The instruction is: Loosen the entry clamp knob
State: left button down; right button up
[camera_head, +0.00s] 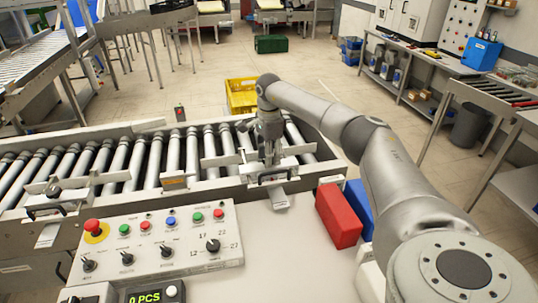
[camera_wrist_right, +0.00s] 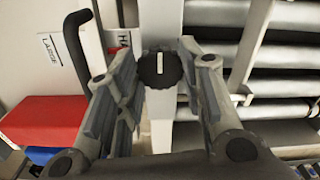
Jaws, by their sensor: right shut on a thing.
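My right gripper (camera_head: 268,150) reaches down over a clamp on the near rail of the roller conveyor (camera_head: 120,160). In the right wrist view the black round clamp knob (camera_wrist_right: 160,69), with a white pointer line, sits between the fingertips of my right gripper (camera_wrist_right: 160,60). The gripper is shut on the knob from both sides, and the pointer line runs about up and down in that view. In the head view the gripper hides the knob. A second clamp (camera_head: 52,194) is on the rail at the left. My left gripper is not in view.
A control panel (camera_head: 150,250) with buttons and knobs stands in front of the conveyor at the left. A red box (camera_head: 338,216) and a blue box (camera_head: 360,205) stand right of the clamp, near my right arm. A yellow crate (camera_head: 242,95) is behind the conveyor.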

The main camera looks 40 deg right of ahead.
jog(key=shift+r, duration=0.1)
jog(key=o, duration=1)
jog(key=shift+o, duration=0.2)
notch_tip(320, 180, up, 12)
